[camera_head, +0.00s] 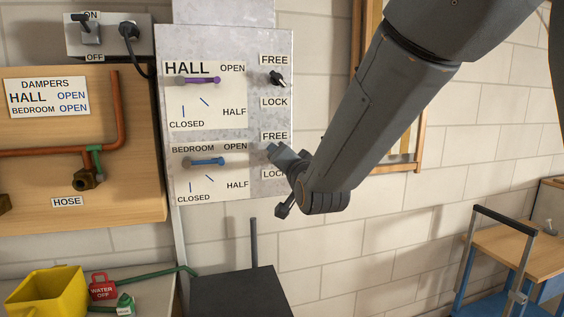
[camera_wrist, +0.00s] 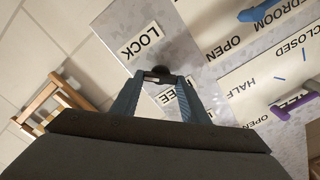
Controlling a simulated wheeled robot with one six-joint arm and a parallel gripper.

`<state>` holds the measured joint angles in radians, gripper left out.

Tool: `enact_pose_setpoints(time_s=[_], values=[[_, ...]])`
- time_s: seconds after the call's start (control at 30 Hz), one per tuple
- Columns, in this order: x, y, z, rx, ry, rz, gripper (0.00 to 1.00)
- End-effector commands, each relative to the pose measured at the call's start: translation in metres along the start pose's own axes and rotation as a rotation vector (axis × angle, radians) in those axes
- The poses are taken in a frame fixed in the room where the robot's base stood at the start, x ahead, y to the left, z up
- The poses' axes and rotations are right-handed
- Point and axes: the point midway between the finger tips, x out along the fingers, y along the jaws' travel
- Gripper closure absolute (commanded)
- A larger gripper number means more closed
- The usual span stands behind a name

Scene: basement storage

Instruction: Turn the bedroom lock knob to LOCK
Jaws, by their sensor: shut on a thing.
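The metal damper panel (camera_head: 225,134) carries a HALL row above a BEDROOM row, each with FREE and LOCK labels at its right. My gripper (camera_head: 273,152) reaches the bedroom lock position, between the lower FREE label (camera_head: 274,137) and LOCK label (camera_head: 273,173). In the wrist view my gripper (camera_wrist: 160,80) is shut on the dark bedroom lock knob (camera_wrist: 162,71), near the LOCK label (camera_wrist: 141,41). A FREE label shows partly between the fingers. Which way the knob points cannot be told.
The hall lock knob (camera_head: 277,79) is just above my gripper. The blue bedroom handle (camera_head: 205,161) and purple hall handle (camera_head: 204,80) point at OPEN. A dark box (camera_head: 238,292) with an upright rod stands below. A wooden frame (camera_head: 405,150) hangs on the wall at right.

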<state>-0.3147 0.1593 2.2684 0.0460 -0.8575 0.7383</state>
Motion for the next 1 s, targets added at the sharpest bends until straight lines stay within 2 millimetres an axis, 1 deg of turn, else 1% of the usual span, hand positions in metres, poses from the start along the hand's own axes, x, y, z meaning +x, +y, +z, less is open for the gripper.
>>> enact_pose_setpoints(time_s=[0.2, 0.57, 0.6, 0.7, 1.0], values=[[-0.0001, 0.0005, -0.0001, 0.031, 0.000, 0.000, 0.82], [-0.0001, 0.0004, -0.0001, 0.034, 0.000, 0.001, 0.82], [-0.0001, 0.0003, -0.0001, 0.034, 0.000, 0.001, 0.56], [-0.0001, 0.0003, 0.0000, 0.034, 0.000, 0.001, 0.41], [-0.0009, 0.0000, 0.0001, 0.032, 0.000, 0.000, 0.41]])
